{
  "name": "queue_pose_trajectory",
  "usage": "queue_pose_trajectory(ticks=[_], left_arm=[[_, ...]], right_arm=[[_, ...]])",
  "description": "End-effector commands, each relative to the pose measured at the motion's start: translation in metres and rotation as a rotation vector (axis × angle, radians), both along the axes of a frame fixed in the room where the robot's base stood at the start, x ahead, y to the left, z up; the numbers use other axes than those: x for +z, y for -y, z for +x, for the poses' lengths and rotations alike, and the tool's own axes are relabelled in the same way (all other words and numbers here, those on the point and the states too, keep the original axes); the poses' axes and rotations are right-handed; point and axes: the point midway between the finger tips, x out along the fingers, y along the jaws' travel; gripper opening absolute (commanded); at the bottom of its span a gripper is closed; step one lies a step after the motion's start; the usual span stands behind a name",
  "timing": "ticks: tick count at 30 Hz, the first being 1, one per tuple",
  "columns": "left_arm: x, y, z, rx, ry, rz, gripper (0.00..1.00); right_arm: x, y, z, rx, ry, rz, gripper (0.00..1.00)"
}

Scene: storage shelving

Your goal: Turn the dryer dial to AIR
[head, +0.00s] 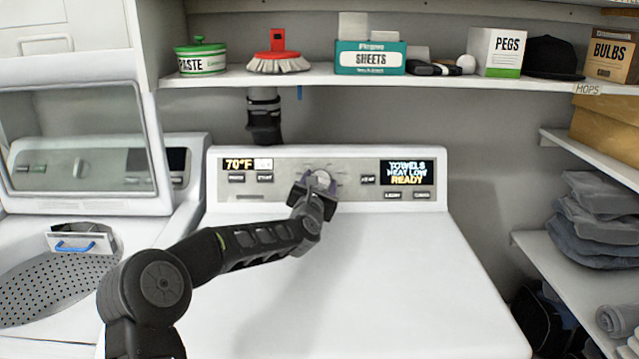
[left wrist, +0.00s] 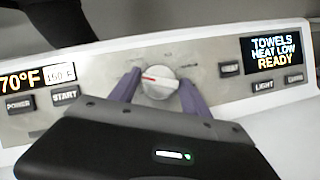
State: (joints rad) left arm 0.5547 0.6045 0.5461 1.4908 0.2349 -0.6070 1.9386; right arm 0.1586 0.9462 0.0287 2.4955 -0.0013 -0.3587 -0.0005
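The dryer (head: 350,270) is white with a grey control panel along its back. Its round white dial (head: 321,178) sits mid-panel, and in the left wrist view the dial (left wrist: 160,82) has a red pointer mark toward its left side. My left gripper (head: 318,184) is at the dial, with a purple finger on each side of it. In the left wrist view the fingers (left wrist: 160,92) stand apart around the dial, with the right one looking slightly off its edge. The labels around the dial are too blurred to read. The right display (left wrist: 272,50) reads TOWELS HEAT LOW READY. My right gripper is not in view.
A shelf (head: 240,80) above the dryer holds a paste tub (head: 201,60), a brush (head: 278,62), a sheets box (head: 369,58) and a pegs box (head: 495,52). A washer (head: 70,225) with its lid open stands left. Shelves with folded cloth (head: 595,220) are at right. The dryer top is clear.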

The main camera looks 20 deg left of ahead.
Motion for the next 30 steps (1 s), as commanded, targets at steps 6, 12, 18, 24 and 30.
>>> queue_pose_trajectory(ticks=[6,12,18,24,30], left_arm=[[0.0,0.0,0.0,0.0,0.0,0.0,0.36],[0.0,0.0,0.0,0.0,0.0,0.0,0.2],[0.0,0.0,0.0,-0.001,0.0,0.0,0.1],[-0.001,0.0,0.0,-0.009,-0.007,0.016,0.1],[-0.002,-0.001,-0.001,-0.036,-0.032,0.072,0.1]], right_arm=[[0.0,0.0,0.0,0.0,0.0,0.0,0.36],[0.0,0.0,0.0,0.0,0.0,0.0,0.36],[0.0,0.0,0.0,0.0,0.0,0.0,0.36],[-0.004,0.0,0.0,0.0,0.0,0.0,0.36],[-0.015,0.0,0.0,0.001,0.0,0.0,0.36]])
